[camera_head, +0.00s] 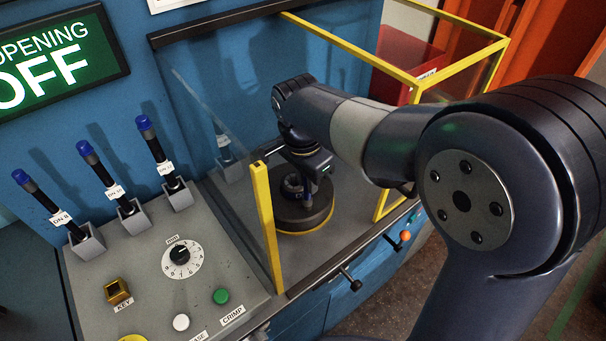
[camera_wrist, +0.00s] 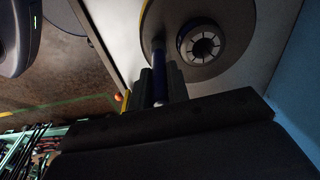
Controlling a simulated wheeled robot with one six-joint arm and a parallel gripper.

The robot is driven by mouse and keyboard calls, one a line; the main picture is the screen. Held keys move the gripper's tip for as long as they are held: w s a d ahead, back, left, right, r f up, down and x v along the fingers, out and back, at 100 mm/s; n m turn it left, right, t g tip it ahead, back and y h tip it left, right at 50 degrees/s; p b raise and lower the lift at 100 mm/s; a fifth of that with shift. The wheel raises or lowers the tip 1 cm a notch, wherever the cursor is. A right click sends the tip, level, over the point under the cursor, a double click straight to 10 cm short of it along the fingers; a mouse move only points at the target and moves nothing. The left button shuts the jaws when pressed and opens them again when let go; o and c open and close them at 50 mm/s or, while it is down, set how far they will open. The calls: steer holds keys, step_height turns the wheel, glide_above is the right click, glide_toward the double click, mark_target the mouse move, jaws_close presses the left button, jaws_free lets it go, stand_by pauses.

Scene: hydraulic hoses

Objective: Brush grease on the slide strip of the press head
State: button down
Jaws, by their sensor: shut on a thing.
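The press head (camera_head: 290,219) is a dark round disc with a yellow lower edge, standing inside the guarded bay. In the wrist view its disc (camera_wrist: 232,62) has a ring of pale segments around a dark centre (camera_wrist: 203,43). My gripper (camera_head: 307,196) is low over the disc, beside the central ring. In the wrist view my gripper (camera_wrist: 163,82) is shut on a slim dark blue handle (camera_wrist: 158,58), probably the grease brush. The handle's far end reaches over the disc beside the ring. I cannot make out bristles, grease or the slide strip, nor whether the brush touches.
Yellow posts (camera_head: 265,222) and clear panels frame the bay, close around my arm. A red bin (camera_head: 402,62) stands behind. The sign (camera_head: 50,60) reads "OPENING OFF".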

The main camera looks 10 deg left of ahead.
steer(key=d, duration=0.3)
steer(key=shift+w+d+p, duration=0.2)
steer(key=shift+p, duration=0.15)
stand_by(1.6)
steer(key=shift+r+p, duration=2.45)
steer(key=shift+r, duration=0.5)
steer(key=shift+r, duration=0.1)
step_height(320, 180, up, 3)
steer(key=shift+f+p, duration=0.1)
steer(key=shift+p, duration=1.15)
